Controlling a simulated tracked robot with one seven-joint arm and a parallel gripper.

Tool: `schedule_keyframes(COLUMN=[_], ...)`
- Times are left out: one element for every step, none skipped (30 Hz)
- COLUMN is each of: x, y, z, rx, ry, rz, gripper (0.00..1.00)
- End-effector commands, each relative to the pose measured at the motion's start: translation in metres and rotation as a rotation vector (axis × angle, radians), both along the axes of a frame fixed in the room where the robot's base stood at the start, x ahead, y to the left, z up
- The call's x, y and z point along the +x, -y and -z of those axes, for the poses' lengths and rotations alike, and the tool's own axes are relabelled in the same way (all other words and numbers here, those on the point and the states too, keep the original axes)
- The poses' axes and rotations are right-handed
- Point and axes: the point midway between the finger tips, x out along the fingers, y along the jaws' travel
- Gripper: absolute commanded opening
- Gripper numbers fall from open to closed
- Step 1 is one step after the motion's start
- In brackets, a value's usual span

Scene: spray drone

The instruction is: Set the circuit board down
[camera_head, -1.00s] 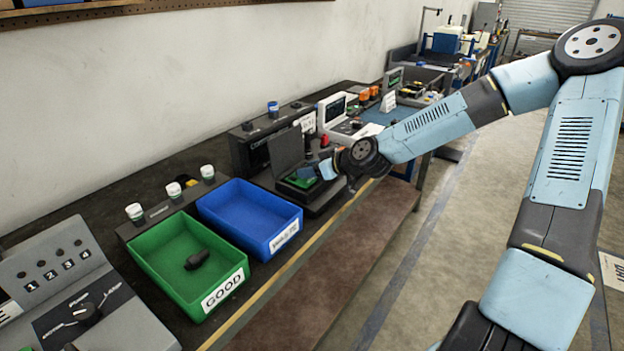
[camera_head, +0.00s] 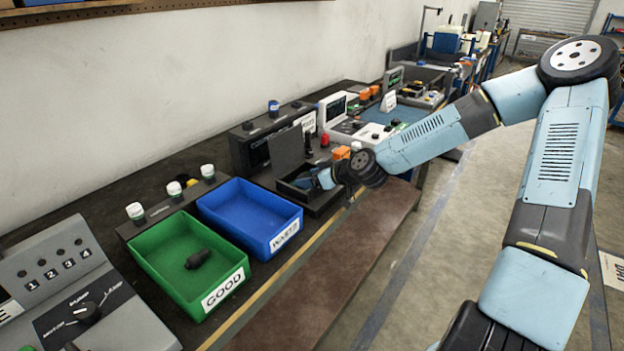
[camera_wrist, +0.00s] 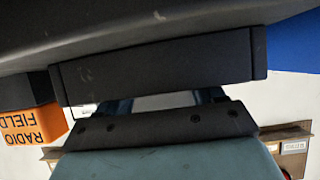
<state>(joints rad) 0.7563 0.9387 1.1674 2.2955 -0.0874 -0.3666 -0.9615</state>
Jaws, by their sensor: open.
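The black box (camera_head: 326,204) with its lid (camera_head: 286,150) standing open is on the bench beyond the blue bin. My gripper (camera_head: 303,182) is low at the mouth of this box, its tip partly inside. It is open. I cannot see the circuit board in either view now; the box walls and my gripper may hide it. In the wrist view, dark surfaces and my own wrist housing fill most of the picture, and the fingertips cannot be made out.
A blue bin (camera_head: 291,232) and a green bin marked GOOD (camera_head: 236,282), holding a small dark part (camera_head: 197,259), stand nearer. An orange RADIO FIELD block (camera_wrist: 24,127) shows in the wrist view. Instruments (camera_head: 338,112) stand behind the box.

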Motion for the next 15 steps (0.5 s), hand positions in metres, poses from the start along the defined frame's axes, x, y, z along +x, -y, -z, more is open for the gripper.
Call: schedule_keyframes(x=[0.0,0.0,0.0,-0.001,-0.001,-0.003,-0.004,-0.005,-0.008,-0.009,-0.011,-0.014,-0.016,-0.019,-0.022], y=[0.0,0.0,0.001,0.002,0.003,0.005,0.006,0.008,0.012,0.014,0.017,0.021,0.024,0.026,0.03], z=[0.0,0.0,-0.001,-0.001,-0.002,-0.003,-0.004,-0.006,-0.008,-0.01,-0.011,-0.014,-0.016,-0.018,-0.02], rx=[0.0,0.0,0.0,0.0,-0.001,-0.001,-0.001,-0.001,-0.001,0.0,-0.001,-0.001,-0.001,-0.001,0.0], ry=[0.0,0.0,0.0,0.0,0.001,0.001,0.001,0.001,0.001,0.0,0.001,0.002,0.001,0.001,0.0], rz=[0.0,0.0,0.001,0.001,0.0,0.0,0.0,0.001,0.003,0.003,0.003,0.004,0.003,0.003,0.003], gripper=[0.67,0.67,0.67,0.67,0.67,0.67,0.67,0.67,0.67,0.67,0.67,0.67,0.67,0.67,0.67])
